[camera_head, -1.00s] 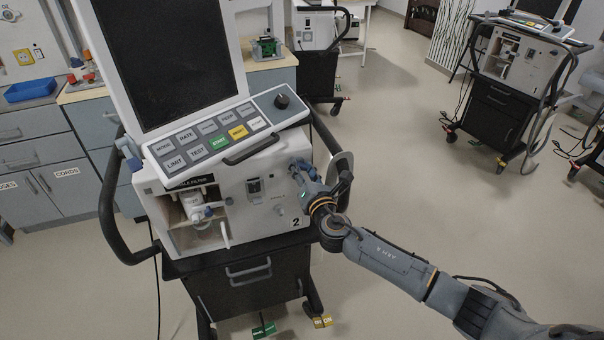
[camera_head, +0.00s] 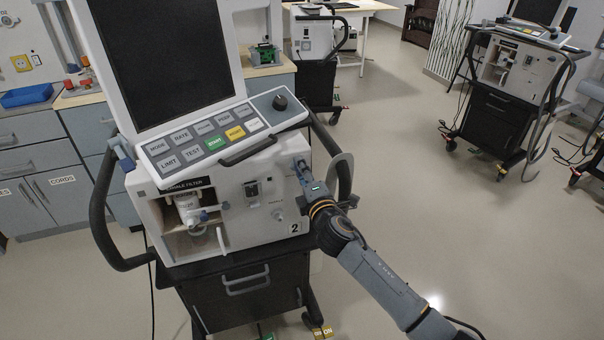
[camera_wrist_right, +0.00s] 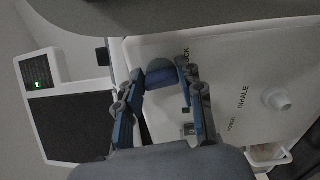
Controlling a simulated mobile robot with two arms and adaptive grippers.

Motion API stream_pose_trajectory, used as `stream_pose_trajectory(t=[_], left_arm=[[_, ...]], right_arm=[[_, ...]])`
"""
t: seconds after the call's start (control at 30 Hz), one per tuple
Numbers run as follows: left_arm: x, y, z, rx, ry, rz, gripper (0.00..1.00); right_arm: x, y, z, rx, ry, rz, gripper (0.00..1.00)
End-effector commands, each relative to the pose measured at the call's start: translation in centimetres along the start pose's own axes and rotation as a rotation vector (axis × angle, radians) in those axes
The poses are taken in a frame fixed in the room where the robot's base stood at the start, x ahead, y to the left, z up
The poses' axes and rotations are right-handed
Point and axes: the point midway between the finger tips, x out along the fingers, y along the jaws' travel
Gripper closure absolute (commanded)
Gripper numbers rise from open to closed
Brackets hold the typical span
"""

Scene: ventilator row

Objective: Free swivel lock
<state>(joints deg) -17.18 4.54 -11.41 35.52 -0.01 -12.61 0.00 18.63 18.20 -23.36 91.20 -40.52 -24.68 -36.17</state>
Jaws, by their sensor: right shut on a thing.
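A white ventilator (camera_head: 282,182) marked 2 stands on a black cart, with a tilted keypad and a large dark screen (camera_head: 165,62) on top. My right gripper (camera_head: 301,166) is at the upper right of its front panel. In the right wrist view, the two fingers (camera_wrist_right: 168,72) are closed around a blue knob (camera_wrist_right: 160,78) on the white panel, beside partly hidden lettering ending in "OCK". The knob is hidden by the gripper in the head view. My left gripper is not in view.
A curved dark handle rail (camera_head: 103,215) runs along the cart's left side, and another is close behind my right gripper. Drawers (camera_head: 50,190) stand at the left. Another ventilator cart (camera_head: 500,115) is at the upper right. The floor between is clear.

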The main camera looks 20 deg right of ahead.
Motion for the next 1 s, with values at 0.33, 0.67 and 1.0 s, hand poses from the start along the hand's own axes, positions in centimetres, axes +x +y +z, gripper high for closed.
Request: stream_pose_trajectory(t=[0.33,0.67,1.0], left_arm=[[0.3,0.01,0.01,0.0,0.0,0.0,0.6],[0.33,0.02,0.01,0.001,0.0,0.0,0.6],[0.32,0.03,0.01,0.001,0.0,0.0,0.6]], right_arm=[[0.01,-0.11,0.07,0.139,-0.002,-0.001,0.94],[0.01,-0.12,0.09,0.165,-0.002,-0.001,0.94],[0.01,-0.13,0.06,0.165,-0.002,-0.001,0.4]])
